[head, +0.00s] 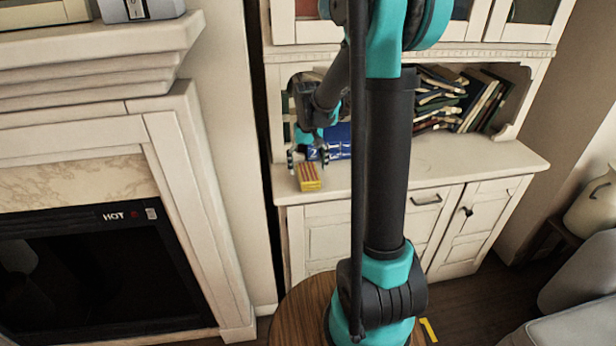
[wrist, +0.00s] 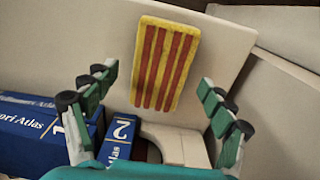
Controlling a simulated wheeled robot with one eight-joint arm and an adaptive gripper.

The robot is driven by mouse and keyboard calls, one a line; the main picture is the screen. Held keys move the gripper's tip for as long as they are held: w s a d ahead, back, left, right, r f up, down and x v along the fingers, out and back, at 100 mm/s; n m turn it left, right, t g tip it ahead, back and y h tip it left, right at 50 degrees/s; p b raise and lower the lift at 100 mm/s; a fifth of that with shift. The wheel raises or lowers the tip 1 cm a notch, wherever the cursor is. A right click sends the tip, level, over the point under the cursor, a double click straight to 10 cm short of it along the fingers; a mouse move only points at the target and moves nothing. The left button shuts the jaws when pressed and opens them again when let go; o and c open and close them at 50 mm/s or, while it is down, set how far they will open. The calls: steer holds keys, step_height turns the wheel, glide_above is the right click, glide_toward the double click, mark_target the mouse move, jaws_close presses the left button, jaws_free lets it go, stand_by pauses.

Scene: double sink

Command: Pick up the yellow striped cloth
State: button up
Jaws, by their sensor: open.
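The yellow striped cloth (wrist: 165,64) is a small yellow block-like piece with red stripes. In the wrist view it lies ahead of and between my open fingers, apart from them. In the head view the cloth (head: 308,177) rests near the front left edge of the white cabinet's counter. My gripper (head: 308,155) is just behind and above it, pointing down. In the wrist view my gripper (wrist: 158,118) has its fingers spread wide with nothing between the tips. Part of the gripper is small and hard to make out in the head view.
Blue atlas books (wrist: 40,138) lie close to my gripper; a smaller blue volume (wrist: 120,130) marked 2 is beside them. The white counter (head: 440,170) is clear to the right. Books fill the shelf (head: 465,100) behind. A fireplace (head: 90,230) stands at left.

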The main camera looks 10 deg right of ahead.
mark_target(308, 171)
steer(key=shift+f, duration=1.35)
steer(key=shift+c, duration=0.3)
steer(key=c, duration=1.1)
steer(key=shift+r, duration=0.1)
step_height(308, 171, up, 20)
steer(key=shift+f, duration=0.1)
